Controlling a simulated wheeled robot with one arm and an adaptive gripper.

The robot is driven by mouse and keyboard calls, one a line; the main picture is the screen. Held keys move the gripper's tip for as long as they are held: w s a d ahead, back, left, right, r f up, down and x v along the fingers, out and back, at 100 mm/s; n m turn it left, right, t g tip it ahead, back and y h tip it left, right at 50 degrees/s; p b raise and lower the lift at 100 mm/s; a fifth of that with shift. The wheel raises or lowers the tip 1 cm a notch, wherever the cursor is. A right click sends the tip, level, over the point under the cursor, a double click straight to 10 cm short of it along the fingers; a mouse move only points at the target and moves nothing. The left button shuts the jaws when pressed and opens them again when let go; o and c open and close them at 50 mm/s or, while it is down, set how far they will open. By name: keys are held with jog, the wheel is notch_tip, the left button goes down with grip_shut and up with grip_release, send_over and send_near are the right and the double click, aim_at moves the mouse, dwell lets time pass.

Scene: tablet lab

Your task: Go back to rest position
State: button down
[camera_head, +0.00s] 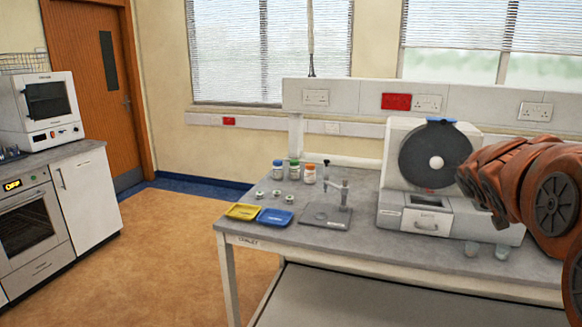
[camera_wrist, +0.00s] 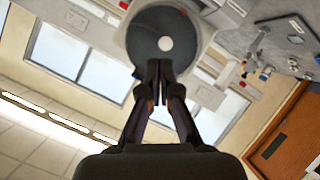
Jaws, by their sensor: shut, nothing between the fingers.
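My gripper (camera_wrist: 159,68) shows in the wrist view with its two dark fingers brought together and nothing between them. Its tips overlap the lower edge of the grey machine with a round dark disc (camera_wrist: 163,22), though I cannot tell if they touch. In the head view my orange arm enters from the right, in front of that machine (camera_head: 420,160); the gripper itself cannot be made out there. The wrist picture is turned, with the windows (camera_wrist: 60,50) and ceiling below the machine.
An oven (camera_head: 28,228) stands at left by a wooden door (camera_head: 100,75). The floor between is clear.

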jog(key=s+a+f+m+g+y, duration=0.1)
jog(key=s+a+f+g, duration=0.3)
jog(key=s+f, duration=0.45)
jog(key=s+a+f+m+g+y, duration=0.1)
jog(key=s+a+f+g+y, duration=0.15)
jog(key=s+a+f, duration=0.6)
jog(key=s+a+f+g, duration=0.2)
jog(key=s+a, duration=0.1)
jog(key=s, duration=0.5)
jog(key=s+a+f+g+y, duration=0.1)
jog(key=s+a+f+g, duration=0.1)
jog(key=s, duration=0.7)
jog(key=s+a+f+g+y, duration=0.1)
jog(key=s+a+f+g, duration=0.1)
jog(key=s+a, duration=0.3)
jog(key=s+g, duration=0.1)
jog(key=s, duration=0.2)
jog(key=shift+s+f+p, duration=0.25)
jog(key=shift+f+p, duration=0.15)
jog(key=shift+y, duration=0.25)
